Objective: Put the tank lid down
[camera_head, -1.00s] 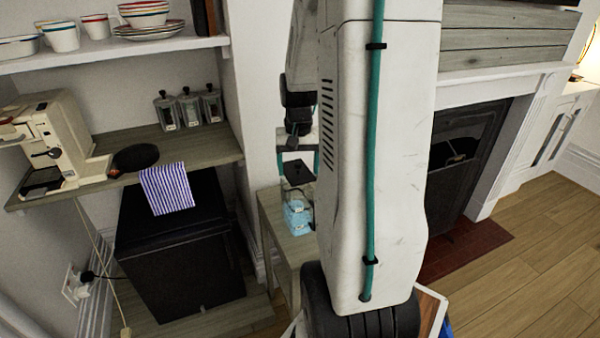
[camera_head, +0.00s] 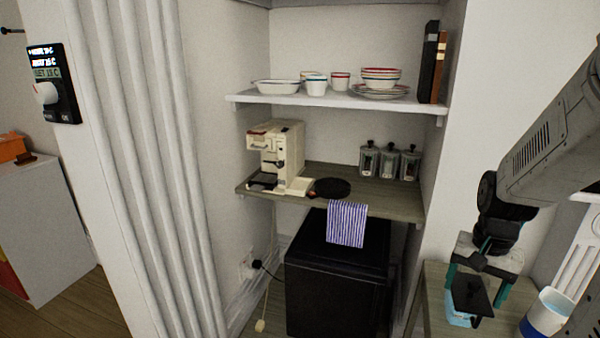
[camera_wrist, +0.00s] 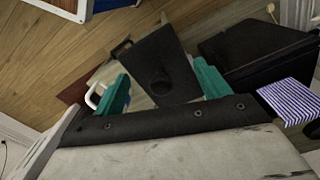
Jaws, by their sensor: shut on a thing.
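The dark tank lid (camera_head: 471,296) is between the teal fingers of my gripper (camera_head: 476,284) at the lower right of the head view. My gripper is shut on it. The light-blue tank (camera_head: 458,320) shows just below the lid on a small wooden table (camera_head: 432,275). The lid hides most of the tank. I cannot tell whether they touch.
A white and blue mug (camera_head: 548,312) stands to the right of the tank. A black mini fridge (camera_head: 335,275) with a striped cloth (camera_head: 346,223) above it is to the left. A wooden shelf (camera_head: 390,195) holds a coffee machine (camera_head: 278,158) and several jars (camera_head: 390,162).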

